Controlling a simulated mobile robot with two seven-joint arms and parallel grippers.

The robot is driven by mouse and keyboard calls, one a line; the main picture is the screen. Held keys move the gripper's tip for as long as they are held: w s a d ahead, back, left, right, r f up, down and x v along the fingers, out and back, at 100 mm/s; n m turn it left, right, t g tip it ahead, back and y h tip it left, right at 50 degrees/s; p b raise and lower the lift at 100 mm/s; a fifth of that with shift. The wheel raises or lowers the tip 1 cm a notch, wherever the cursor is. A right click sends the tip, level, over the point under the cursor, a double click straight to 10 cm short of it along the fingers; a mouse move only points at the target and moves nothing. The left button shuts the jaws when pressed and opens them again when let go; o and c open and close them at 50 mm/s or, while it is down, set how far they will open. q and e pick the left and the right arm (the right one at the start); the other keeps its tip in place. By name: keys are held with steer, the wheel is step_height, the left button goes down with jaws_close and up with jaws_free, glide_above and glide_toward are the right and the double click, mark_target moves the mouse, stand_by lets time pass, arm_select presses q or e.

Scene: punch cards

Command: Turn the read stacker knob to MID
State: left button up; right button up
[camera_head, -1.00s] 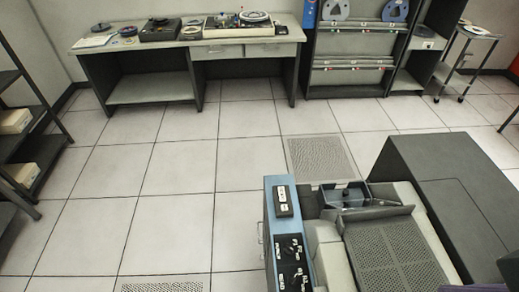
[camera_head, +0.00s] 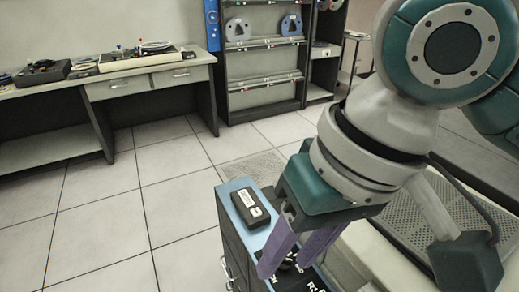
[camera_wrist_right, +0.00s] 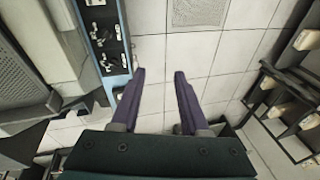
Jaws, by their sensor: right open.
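The blue-edged control panel (camera_head: 234,196) of the card machine stands at the lower centre of the head view, with dark knobs and white labels on its top. My right gripper (camera_head: 287,265) has purple fingers and hangs over this panel, partly hiding the knobs. In the right wrist view the panel (camera_wrist_right: 126,52) is at the left, with several knobs (camera_wrist_right: 104,42) in a row. There the open, empty right gripper (camera_wrist_right: 160,72) is to the right of the panel, with pale floor between its fingertips. I cannot read which knob is the read stacker one. My left gripper is not in view.
The machine's light body and grille (camera_head: 381,236) lie to the right, under my arm. A desk (camera_head: 150,80) and a tape rack (camera_head: 266,78) stand behind. Floor to the left is clear.

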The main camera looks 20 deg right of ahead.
arm_select(q)
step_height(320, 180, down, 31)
steer(key=b, duration=2.7)
arm_select(e)
steer(key=w+d+f+m, duration=0.1)
steer(key=d+f+m, duration=0.1)
steer(key=f, duration=0.7)
steer(key=w+d+f+m+g+h, duration=0.1)
steer(key=d+f, duration=0.4)
steer(key=f, duration=0.5)
steer(key=w+d+f+m+h, duration=0.1)
steer(key=w+d+f+m, duration=0.2)
steer(key=f, duration=0.7)
steer(key=shift+w+d+f+m+g, duration=0.1)
steer(key=shift+f+m+g, duration=0.1)
steer(key=shift+m, duration=0.25)
steer(key=shift+w+d+f+m+g, duration=0.1)
steer(key=shift+m+g, duration=0.1)
steer(key=shift+m, duration=0.25)
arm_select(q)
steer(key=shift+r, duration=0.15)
arm_select(e)
steer(key=shift+r, duration=0.1)
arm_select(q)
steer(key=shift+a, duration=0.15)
arm_select(e)
jaws_close()
